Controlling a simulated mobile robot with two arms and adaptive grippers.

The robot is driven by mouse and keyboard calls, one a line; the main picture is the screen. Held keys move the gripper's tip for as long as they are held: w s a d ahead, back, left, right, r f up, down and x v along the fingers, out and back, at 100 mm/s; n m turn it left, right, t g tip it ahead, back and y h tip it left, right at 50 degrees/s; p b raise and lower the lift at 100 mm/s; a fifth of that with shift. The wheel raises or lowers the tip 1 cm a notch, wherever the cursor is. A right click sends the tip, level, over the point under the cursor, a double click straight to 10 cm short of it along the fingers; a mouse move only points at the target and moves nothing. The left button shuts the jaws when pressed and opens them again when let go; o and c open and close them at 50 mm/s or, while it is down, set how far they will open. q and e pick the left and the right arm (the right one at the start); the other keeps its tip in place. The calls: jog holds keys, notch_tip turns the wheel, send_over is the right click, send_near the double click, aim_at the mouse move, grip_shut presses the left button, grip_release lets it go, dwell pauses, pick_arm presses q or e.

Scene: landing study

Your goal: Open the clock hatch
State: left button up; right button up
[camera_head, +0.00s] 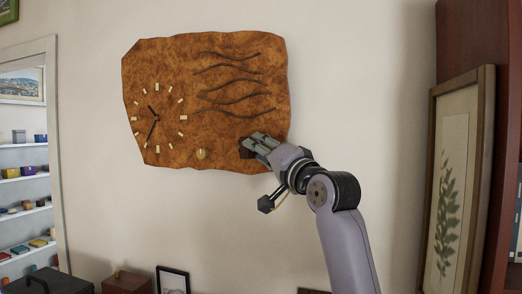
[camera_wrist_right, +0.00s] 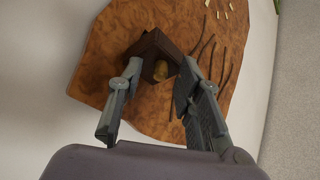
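The clock (camera_head: 180,88) is a brown burl-wood slab on the wall, with a pale-marked dial at left and dark wavy strips at right. A small dark brown hatch piece (camera_wrist_right: 152,44) sits at its lower right edge, mostly hidden by my gripper in the head view. In the wrist view a rounded brass-coloured part (camera_wrist_right: 160,70) shows at the hatch. My right gripper (camera_head: 253,142) is at the hatch; its two fingers (camera_wrist_right: 161,72) are spread on either side of the brass part. I cannot tell whether they touch it. My left gripper is out of view.
A framed leaf print (camera_head: 456,185) leans at right beside a dark red cabinet (camera_head: 478,40). Shelves with small items (camera_head: 25,160) are at left. The wall below the clock is bare.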

grip_shut()
jog(key=shift+d, duration=0.1)
dwell(0.4)
jog(key=shift+w+d+n+g+y, duration=0.4)
jog(key=shift+d+n+g+y, duration=0.25)
jog(key=shift+n+g+y, duration=0.85)
jog(key=shift+w+d+n+g+y, duration=0.4)
jog(key=shift+d+n+g+y, duration=0.4)
jog(key=shift+g+y, duration=0.75)
jog(key=shift+w+d+n+g+y, duration=0.45)
jog(key=shift+n+g+y, duration=0.85)
jog(key=shift+g, duration=0.55)
jog(key=shift+d+n+g, duration=0.1)
jog(key=shift+n+g, duration=0.2)
jog(key=shift+g, duration=0.1)
jog(key=shift+o, duration=0.3)
grip_release()
